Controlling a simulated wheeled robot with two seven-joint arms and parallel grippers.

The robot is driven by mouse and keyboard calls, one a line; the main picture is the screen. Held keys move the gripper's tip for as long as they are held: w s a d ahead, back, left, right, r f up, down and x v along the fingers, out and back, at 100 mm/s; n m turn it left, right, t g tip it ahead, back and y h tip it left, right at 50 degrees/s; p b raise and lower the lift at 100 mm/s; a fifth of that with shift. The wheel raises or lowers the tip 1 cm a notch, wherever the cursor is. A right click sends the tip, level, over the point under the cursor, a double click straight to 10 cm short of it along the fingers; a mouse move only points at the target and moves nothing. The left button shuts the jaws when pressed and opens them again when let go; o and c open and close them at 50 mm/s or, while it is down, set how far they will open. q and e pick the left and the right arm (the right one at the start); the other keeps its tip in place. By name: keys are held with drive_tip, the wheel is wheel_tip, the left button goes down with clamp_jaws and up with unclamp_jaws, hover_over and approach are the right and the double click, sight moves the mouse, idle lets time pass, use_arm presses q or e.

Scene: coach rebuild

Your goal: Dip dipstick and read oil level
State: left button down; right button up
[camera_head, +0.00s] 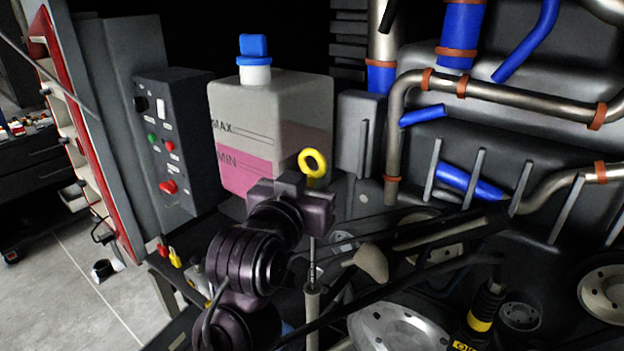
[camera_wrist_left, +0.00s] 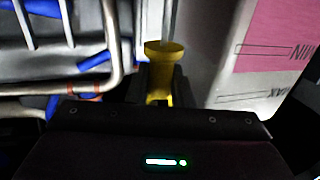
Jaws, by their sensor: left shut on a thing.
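The dipstick has a yellow ring handle (camera_head: 312,162) and a thin metal rod (camera_head: 312,255) below it. My left gripper (camera_head: 311,190) is shut on the dipstick just under the ring. The rod hangs roughly upright, and its lower end meets the top of a pale dipstick tube (camera_head: 312,305); I cannot tell how deep it sits. In the left wrist view the yellow handle (camera_wrist_left: 160,72) stands between my dark fingers. The oil marks on the rod cannot be seen. My right gripper is not in view.
A reservoir (camera_head: 285,130) with a blue cap, MAX and MIN lines and pink fluid stands behind my left gripper. A control box (camera_head: 175,140) is to its left. Engine pipes (camera_head: 500,95) and a yellow-banded black tool (camera_head: 480,320) fill the right side.

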use_arm(q)
drive_tip(key=b, duration=0.5)
hover_over(312, 279)
drive_tip(key=shift+f, duration=3.9)
drive_tip(key=shift+w, duration=0.15)
drive_tip(key=shift+f, duration=0.1)
drive_tip(key=shift+f+b, duration=2.15)
drive_tip(key=shift+f, duration=1.75)
drive_tip(key=shift+f+b, duration=1.55)
drive_tip(key=shift+f, duration=1.2)
drive_tip(key=shift+f, duration=0.25)
